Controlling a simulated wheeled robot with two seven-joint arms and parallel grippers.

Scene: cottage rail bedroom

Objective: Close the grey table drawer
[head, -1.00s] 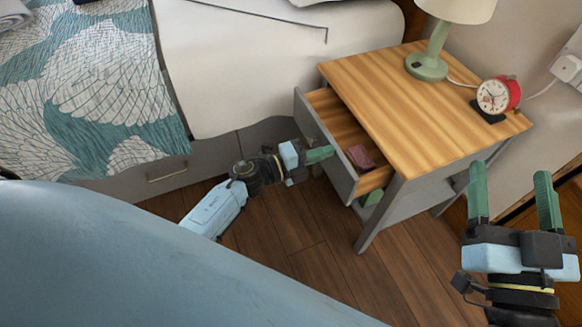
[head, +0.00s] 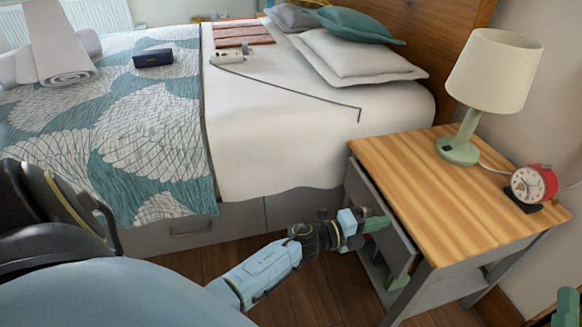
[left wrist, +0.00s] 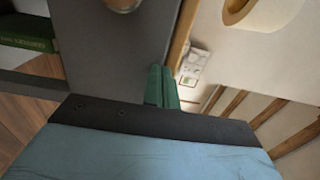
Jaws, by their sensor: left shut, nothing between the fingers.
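The grey bedside table (head: 455,283) has a striped wooden top. Its grey drawer front (head: 393,236) stands out a little from under the top's left edge, with a thin gap between. The drawer's inside is hidden. My left gripper (head: 376,224) is shut and empty, its green fingertips at the drawer front. In the left wrist view the shut fingers (left wrist: 161,86) lie against or very close to the grey panel (left wrist: 105,45); contact is hard to tell. A round knob (left wrist: 122,4) shows at the top. My right gripper (head: 566,304) is mostly cut off at the bottom right.
A lamp (head: 490,75) and a red alarm clock (head: 533,184) stand on the table. The bed (head: 270,150) is close on the left of the table. A green book (left wrist: 25,35) lies on the lower shelf. Wooden floor is clear in front.

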